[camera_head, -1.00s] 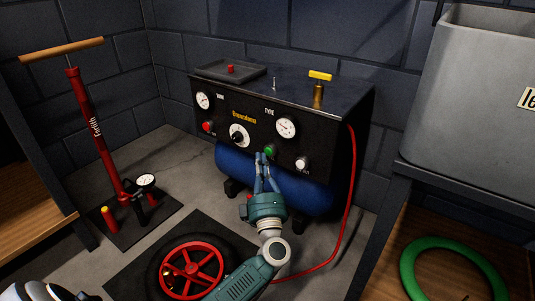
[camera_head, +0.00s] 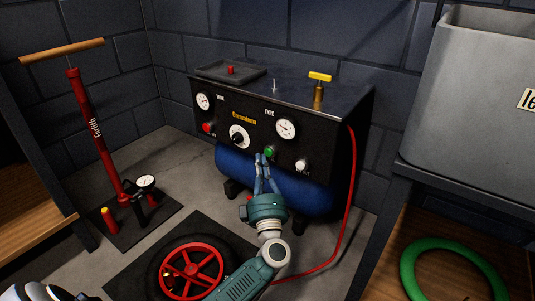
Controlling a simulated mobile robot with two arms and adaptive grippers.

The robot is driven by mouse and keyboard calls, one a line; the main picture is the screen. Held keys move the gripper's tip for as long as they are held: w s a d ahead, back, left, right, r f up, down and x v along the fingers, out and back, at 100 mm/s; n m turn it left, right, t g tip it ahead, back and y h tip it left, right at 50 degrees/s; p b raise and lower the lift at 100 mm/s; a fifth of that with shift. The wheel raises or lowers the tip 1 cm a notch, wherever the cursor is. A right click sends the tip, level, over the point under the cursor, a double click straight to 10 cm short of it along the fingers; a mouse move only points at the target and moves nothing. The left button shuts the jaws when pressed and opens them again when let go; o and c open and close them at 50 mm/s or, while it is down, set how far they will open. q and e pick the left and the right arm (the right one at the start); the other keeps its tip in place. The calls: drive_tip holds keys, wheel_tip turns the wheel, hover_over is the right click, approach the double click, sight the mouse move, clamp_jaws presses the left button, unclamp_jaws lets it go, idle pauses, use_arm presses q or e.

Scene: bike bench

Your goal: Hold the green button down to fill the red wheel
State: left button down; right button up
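The green button (camera_head: 268,151) is on the front panel of the black compressor (camera_head: 340,125), below the TYRE gauge (camera_head: 286,128). My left gripper (camera_head: 263,157) has its fingertips at the button's lower edge, close together; the picture does not show clearly whether they press it. The fingers bow apart lower down and nothing is seen between them. The red wheel (camera_head: 192,270) lies on a dark mat on the floor, partly behind my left arm. A red hose (camera_head: 349,200) runs from the compressor's right side down toward the wheel. My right gripper is not clearly seen.
A red floor pump (camera_head: 95,140) stands at left. The panel also has a red button (camera_head: 208,128), a black dial (camera_head: 239,136) and a white knob (camera_head: 301,165). A grey bin (camera_head: 475,90) and a green ring (camera_head: 450,270) are at right. A yellow-handled valve (camera_head: 319,88) tops the compressor.

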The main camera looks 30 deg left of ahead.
use_arm(q)
drive_tip(key=shift+w, duration=0.1)
drive_tip(key=shift+w, duration=0.3)
drive_tip(key=shift+w+d, duration=0.1)
drive_tip(key=shift+w, duration=0.35)
idle(7.2)
